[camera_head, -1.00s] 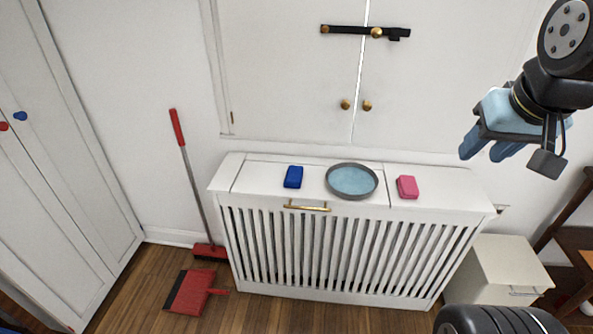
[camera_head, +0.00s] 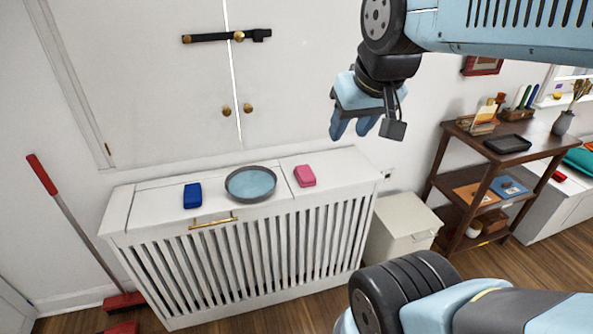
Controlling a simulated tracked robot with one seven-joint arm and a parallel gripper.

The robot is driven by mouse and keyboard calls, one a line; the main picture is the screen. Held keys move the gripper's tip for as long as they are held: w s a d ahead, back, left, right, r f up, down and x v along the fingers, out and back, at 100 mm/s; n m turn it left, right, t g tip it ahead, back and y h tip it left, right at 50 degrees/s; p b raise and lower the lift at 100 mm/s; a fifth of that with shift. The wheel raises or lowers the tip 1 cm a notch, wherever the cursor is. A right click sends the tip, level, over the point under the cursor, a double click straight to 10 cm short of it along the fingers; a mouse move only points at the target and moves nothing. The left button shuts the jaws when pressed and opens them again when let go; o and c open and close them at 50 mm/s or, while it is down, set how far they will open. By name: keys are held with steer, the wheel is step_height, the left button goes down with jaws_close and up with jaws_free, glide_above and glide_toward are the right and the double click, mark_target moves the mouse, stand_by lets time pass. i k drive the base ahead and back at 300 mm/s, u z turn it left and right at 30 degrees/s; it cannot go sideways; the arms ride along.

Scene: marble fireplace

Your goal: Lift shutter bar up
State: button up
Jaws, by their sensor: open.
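The shutter bar (camera_head: 212,37) is a dark bar with brass knobs. It lies nearly level across the seam between the two white shutter doors, at the upper left. Two small brass knobs sit lower on the doors (camera_head: 290,85), one on each side of the seam. My gripper (camera_head: 353,130) hangs to the right of the bar and lower than it, well apart from it. Its light blue fingers point down, are open and hold nothing visible.
Below the doors stands a white slatted cabinet (camera_head: 270,255) with a blue block (camera_head: 192,195), a round grey dish (camera_head: 250,183) and a pink block (camera_head: 305,176) on top. A white bin (camera_head: 403,228) and a brown shelf (camera_head: 480,187) stand to the right. A red broom (camera_head: 85,235) leans at left.

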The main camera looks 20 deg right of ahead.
mark_target(239, 36)
steer(key=k, duration=1.2)
steer(key=u, duration=0.55)
steer(key=i, duration=1.65)
steer(key=z, duration=0.55)
